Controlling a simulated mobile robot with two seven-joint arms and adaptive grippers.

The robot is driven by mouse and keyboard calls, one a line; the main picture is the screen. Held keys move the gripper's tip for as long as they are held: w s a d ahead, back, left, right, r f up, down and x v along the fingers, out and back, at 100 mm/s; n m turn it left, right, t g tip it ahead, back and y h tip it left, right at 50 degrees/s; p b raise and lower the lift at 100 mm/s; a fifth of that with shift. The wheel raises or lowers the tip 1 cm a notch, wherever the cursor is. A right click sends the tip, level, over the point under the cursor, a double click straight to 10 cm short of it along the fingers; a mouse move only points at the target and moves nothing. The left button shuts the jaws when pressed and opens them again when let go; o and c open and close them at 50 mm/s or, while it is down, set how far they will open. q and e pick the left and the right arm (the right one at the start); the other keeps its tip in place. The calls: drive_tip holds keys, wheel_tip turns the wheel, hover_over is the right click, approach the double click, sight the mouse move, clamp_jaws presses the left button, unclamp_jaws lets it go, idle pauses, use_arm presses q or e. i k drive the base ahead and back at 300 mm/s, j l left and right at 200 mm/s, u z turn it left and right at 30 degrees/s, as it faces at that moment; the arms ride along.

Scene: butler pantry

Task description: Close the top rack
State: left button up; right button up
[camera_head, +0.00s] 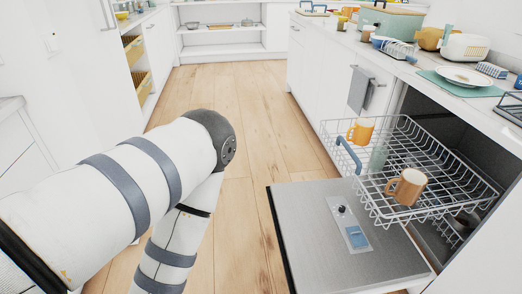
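The top rack (457,196) is a white wire basket pulled partly out of the open dishwasher (422,108) on the right. It holds a yellow mug (361,131), a brown mug (407,187) and a pale green cup (378,158). A blue handle (348,156) sits on its front left edge. The dishwasher door (310,235) is folded down flat below the rack. My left arm comes in from the left and bends down over the floor, apart from the rack. Neither gripper shows.
The counter (425,62) above the dishwasher carries a big pot (390,22), a plate (463,77), a toaster and other kitchenware. A grey towel (361,91) hangs on a cabinet front. The wooden floor (222,90) between the cabinets is clear.

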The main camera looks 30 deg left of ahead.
sight(340, 139)
drive_tip(key=u, duration=0.2)
drive_tip(key=i+j, duration=0.2)
drive_tip(key=i+j+z, duration=0.1)
drive_tip(key=j, duration=0.35)
drive_tip(key=i+j, duration=0.3)
drive_tip(key=i+j+z, duration=0.1)
drive_tip(key=j, duration=0.25)
drive_tip(key=i+j, duration=0.25)
drive_tip(key=i+j+z, duration=0.1)
drive_tip(key=j, duration=0.35)
drive_tip(key=i+j, duration=0.25)
drive_tip(key=j+z, duration=0.05)
drive_tip(key=j, duration=0.05)
